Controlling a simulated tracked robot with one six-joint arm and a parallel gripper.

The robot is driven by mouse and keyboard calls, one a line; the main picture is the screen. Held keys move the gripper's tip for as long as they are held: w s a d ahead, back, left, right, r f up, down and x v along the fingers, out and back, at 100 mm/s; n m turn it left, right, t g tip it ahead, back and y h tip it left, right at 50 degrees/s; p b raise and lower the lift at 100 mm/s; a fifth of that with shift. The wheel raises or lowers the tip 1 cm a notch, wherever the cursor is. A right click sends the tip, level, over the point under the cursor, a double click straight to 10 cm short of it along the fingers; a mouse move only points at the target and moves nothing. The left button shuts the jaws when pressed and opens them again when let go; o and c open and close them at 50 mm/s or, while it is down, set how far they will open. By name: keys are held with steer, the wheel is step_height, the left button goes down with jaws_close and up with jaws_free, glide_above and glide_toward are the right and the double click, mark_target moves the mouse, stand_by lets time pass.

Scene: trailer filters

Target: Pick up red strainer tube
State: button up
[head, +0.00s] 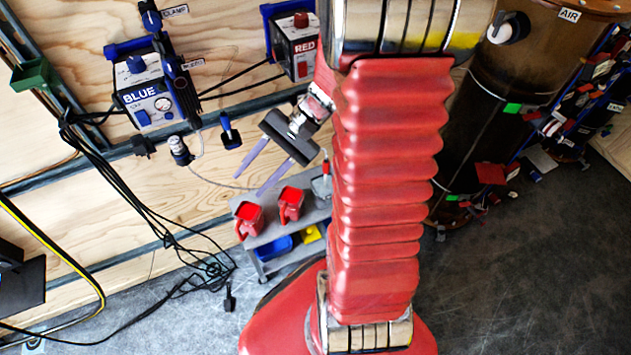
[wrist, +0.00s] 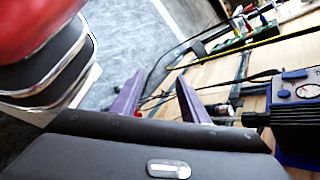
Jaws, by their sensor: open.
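I cannot make out a red strainer tube for certain. The box labelled RED (head: 299,47) on the plywood wall has a red cylindrical part (head: 301,20) on top, which may belong to it. My gripper (head: 240,186) is open with nothing between its two purple fingers. It is below the RED box, pointing down and left, above the grey cart. In the wrist view, the open fingers (wrist: 158,80) show against the floor and the wall. The red cylindrical part does not show in the wrist view.
The grey cart (head: 262,234) holds a left red jug (head: 250,217) and a right red jug (head: 290,204). A box labelled BLUE (head: 147,100) hangs on the wall, with black cables (head: 135,205) below left. A brown AIR tank (head: 505,95) stands at right.

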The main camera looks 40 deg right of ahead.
steer(key=w+d+f+m+t+y, duration=0.1)
steer(key=w+d+f+m+t, duration=0.3)
steer(key=d+f+m+t, duration=0.85)
steer(key=s+d+f+m+t+h, duration=0.1)
steer(key=s+d+f+m+h, duration=0.2)
steer(key=d+f+m+h, duration=0.2)
steer(key=s+d+f+m+t+h, duration=0.2)
steer(key=s+d+f+m+h, duration=0.2)
steer(key=d+f, duration=0.5)
steer(key=d+m+h, duration=0.1)
steer(key=m+h, duration=0.1)
steer(key=m, duration=0.1)
steer(key=shift+s+d+h, duration=0.25)
steer(key=shift+s+h, duration=0.05)
steer(key=shift+t, duration=0.25)
steer(key=shift+w+d, duration=0.1)
steer(key=shift+w, duration=4.25)
steer(key=shift+w, duration=0.1)
